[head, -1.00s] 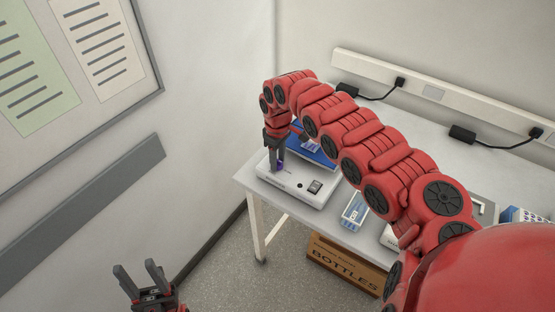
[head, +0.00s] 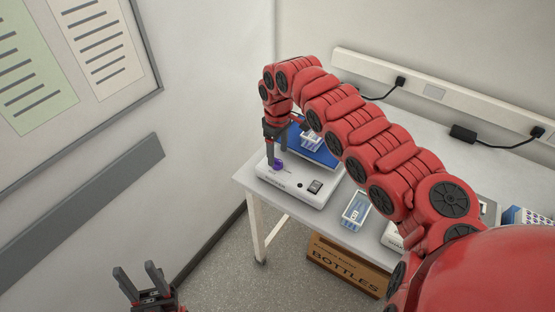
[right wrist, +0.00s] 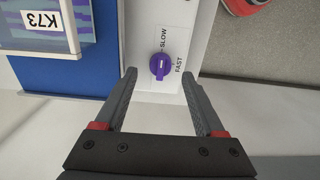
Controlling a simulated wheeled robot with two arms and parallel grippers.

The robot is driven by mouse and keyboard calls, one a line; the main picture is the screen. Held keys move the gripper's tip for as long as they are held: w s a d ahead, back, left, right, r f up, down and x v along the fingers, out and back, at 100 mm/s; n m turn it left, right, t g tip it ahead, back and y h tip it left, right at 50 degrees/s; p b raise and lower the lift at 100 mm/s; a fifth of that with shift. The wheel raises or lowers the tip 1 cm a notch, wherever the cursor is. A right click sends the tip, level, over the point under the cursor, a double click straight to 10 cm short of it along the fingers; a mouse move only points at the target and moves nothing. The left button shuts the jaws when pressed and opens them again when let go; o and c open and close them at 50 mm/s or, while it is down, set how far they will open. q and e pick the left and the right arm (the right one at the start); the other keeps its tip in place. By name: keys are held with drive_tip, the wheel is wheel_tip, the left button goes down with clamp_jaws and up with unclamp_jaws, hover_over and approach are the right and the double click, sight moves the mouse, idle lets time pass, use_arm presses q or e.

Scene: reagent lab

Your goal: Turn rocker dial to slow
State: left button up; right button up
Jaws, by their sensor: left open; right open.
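The white rocker (head: 310,190) stands on the table, with a blue platform on top. Its purple dial (head: 278,165) is on the near left of its top. I cannot tell exactly which word the mark points at. My right gripper (head: 277,158) is open just above the dial, with its fingertips apart on either side of it. My left gripper (head: 136,266) is open and empty, away from the table.
A tube rack labelled K73 (right wrist: 42,22) sits on the blue platform. A blue-and-white rack (head: 355,210) stands right of the rocker. A black switch (head: 315,186) is on the rocker's front. A BOTTLES box (head: 345,264) is under the table. A wall lies to the left.

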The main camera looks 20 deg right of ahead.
wheel_tip(320, 180, up, 8)
drive_tip(key=b, duration=0.3)
wheel_tip(320, 180, up, 6)
drive_tip(key=p, duration=0.2)
hover_over(277, 160)
